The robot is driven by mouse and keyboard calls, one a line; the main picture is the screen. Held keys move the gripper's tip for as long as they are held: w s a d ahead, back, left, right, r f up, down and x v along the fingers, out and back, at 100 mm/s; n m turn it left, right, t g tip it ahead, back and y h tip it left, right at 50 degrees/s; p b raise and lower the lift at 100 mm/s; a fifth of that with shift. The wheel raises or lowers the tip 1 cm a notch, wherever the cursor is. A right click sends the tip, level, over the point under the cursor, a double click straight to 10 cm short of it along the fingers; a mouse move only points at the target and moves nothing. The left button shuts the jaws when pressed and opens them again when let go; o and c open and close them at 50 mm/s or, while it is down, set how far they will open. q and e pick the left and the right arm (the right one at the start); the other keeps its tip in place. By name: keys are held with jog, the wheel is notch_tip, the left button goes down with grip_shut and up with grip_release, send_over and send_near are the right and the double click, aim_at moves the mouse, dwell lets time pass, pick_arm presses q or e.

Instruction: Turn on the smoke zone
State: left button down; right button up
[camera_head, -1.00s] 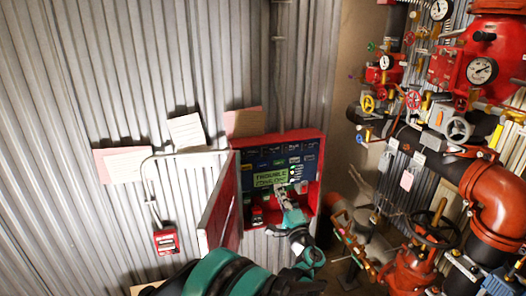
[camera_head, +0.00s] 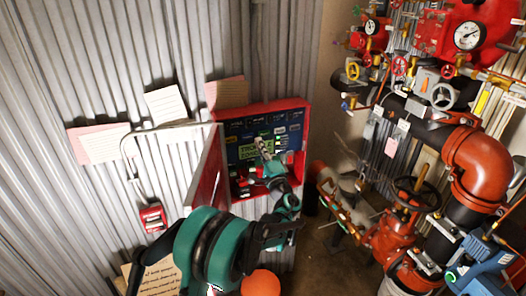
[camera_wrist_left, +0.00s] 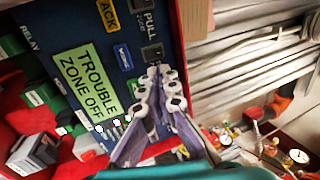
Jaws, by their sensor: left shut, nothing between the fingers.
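The red alarm panel (camera_head: 308,124) is on the corrugated wall, its door (camera_head: 208,178) swung open to the left. Its blue face carries labels and buttons. A green display (camera_wrist_left: 86,80) reads "TROUBLE ZONE OFF" in the left wrist view; it is partly covered in the head view (camera_head: 247,153). My left gripper (camera_head: 262,146) is shut and empty in front of the panel. In the left wrist view its fingertips (camera_wrist_left: 158,70) are just below a dark button (camera_wrist_left: 152,53) under the "PULL" label (camera_wrist_left: 149,25). I cannot tell whether they touch it. No smoke label is readable. My right gripper is not in view.
Red pipes (camera_head: 470,165) with valves and gauges fill the right side. A small red call point (camera_head: 153,217) is on the wall at lower left. The open door stands close to my left arm.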

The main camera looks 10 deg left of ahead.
aim_at(250, 122)
pick_arm(q)
jog(key=x, duration=0.8)
jog(key=shift+w+a, duration=0.15)
jog(key=shift+w, duration=0.05)
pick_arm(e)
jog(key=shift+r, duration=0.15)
